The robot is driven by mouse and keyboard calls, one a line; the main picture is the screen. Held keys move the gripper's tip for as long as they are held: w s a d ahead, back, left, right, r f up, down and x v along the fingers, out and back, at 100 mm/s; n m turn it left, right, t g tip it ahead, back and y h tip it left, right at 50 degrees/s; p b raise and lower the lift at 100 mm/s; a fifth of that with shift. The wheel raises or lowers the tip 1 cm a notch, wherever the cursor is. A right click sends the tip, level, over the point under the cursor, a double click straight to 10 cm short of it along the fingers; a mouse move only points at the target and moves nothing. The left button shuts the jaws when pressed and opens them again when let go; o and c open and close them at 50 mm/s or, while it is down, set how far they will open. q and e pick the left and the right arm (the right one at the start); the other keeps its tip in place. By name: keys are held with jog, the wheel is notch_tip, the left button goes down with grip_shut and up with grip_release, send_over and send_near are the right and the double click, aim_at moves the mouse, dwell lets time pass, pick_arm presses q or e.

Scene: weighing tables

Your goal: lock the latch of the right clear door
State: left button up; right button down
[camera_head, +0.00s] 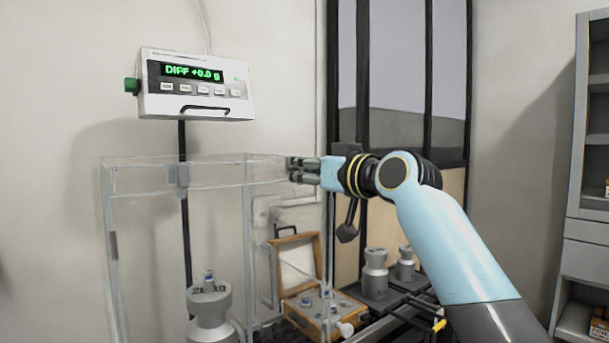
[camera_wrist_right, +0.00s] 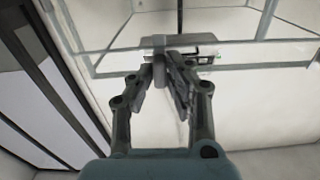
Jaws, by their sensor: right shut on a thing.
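The clear case (camera_head: 140,160) stands left of centre in the head view, with thin see-through walls. My right gripper (camera_head: 294,170) reaches in from the right to the case's upper right corner. In the right wrist view, my right gripper (camera_wrist_right: 168,62) is closed around a small grey latch (camera_wrist_right: 158,72) at the edge of the clear door (camera_wrist_right: 250,55). The fingers hide part of the latch, so I cannot tell its exact turn. My left gripper is in neither view.
A grey weight (camera_head: 210,305) stands low at the left. An open wooden box (camera_head: 300,275) and grey weights (camera_head: 375,275) sit below my right arm. A shelf unit (camera_head: 585,170) is at far right.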

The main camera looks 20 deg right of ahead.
jog(key=shift+f+n, duration=0.15)
jog(key=shift+n, duration=0.15)
dwell(0.4)
jog(key=c, duration=1.3)
grip_release()
jog(key=shift+c, duration=0.2)
jog(key=v, duration=1.2)
